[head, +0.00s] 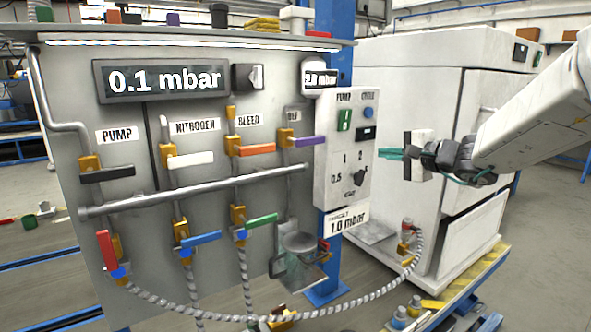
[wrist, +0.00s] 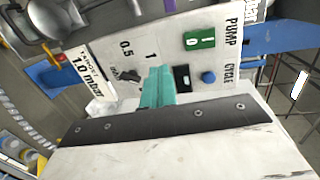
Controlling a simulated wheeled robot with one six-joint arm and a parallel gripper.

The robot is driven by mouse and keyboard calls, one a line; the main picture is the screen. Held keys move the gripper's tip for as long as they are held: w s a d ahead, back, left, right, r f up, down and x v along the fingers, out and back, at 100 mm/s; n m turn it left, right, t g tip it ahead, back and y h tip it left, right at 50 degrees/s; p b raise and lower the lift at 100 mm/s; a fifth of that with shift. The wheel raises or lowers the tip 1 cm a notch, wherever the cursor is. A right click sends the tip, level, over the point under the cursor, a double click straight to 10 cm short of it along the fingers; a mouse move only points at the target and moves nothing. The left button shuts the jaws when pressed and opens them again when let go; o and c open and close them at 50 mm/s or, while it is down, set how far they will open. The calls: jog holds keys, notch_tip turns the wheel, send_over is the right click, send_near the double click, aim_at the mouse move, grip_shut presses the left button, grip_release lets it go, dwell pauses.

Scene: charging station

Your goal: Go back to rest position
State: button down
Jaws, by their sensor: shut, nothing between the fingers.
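My gripper (head: 391,154) is in the right half of the head view, with teal fingers pointing left toward the control box. The fingers (wrist: 156,87) also show in the wrist view, closed together and empty. The control box (head: 338,185) stands left of the fingertips and carries a green pump switch (head: 344,121), a blue cycle button (head: 368,112) and a dark knob (head: 360,177). In the wrist view the fingertips overlap the box's face, near the knob. I cannot tell exactly how far the tips are from the box.
The valve panel (head: 139,219) fills the left, with coloured handles, hoses and a display reading 0.1 mbar (head: 165,80). A white cabinet (head: 402,75) stands behind my gripper. A blue post (head: 328,250) and a metal cup (head: 302,243) are below the box.

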jog(key=s+a+f+n+g, duration=0.4)
jog(key=s+f+g, duration=0.1)
jog(key=s, duration=0.6)
jog(key=s+a+f+n+g, duration=0.3)
jog(key=s+a+f+g, duration=0.15)
jog(key=s, duration=0.65)
jog(key=s+d+f+n+g+h, duration=0.1)
jog(key=s+d+n+h, duration=0.1)
jog(key=s, duration=0.7)
jog(key=s+d+f+n+g+h, duration=0.1)
jog(key=s+d+n+g+h, duration=0.1)
jog(key=s+h, duration=0.4)
jog(key=s+d+n, duration=0.1)
jog(key=s+d, duration=0.1)
jog(key=s, duration=0.1)
jog(key=shift+s, duration=0.4)
